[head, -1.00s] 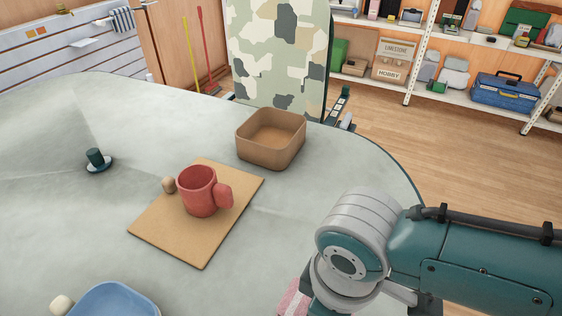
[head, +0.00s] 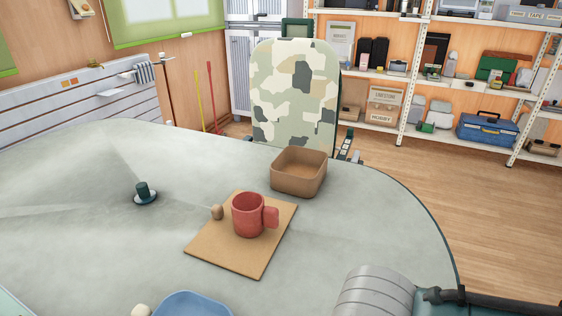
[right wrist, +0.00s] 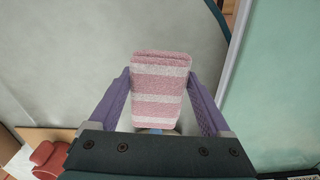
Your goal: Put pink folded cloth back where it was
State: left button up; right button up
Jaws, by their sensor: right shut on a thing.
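The pink folded cloth (right wrist: 160,100), striped pink and white, sits between the purple fingers of my right gripper (right wrist: 159,73) in the right wrist view. The gripper is shut on it, and the pale surface behind is apart or touching, which I cannot tell. In the head view only part of my right arm shows at the lower right; the gripper and cloth are out of that view. My left gripper is not in view.
On the grey table (head: 90,240) are a red mug (head: 248,215) on a tan board (head: 225,254), a small brown rounded thing (head: 217,212), a brown open box (head: 299,185), a dark-green object (head: 143,190) and a blue dish (head: 192,304).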

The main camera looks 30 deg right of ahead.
jog(key=shift+f, duration=0.1)
notch_tip(320, 180, down, 4)
jog(key=b, duration=0.3)
jog(key=shift+f+b, duration=0.85)
jog(key=shift+f, duration=0.05)
jog(key=shift+f+b, duration=0.45)
jog(key=shift+f, duration=0.1)
jog(key=o, duration=1.3)
jog(key=shift+c, duration=0.2)
jog(key=shift+r, duration=0.15)
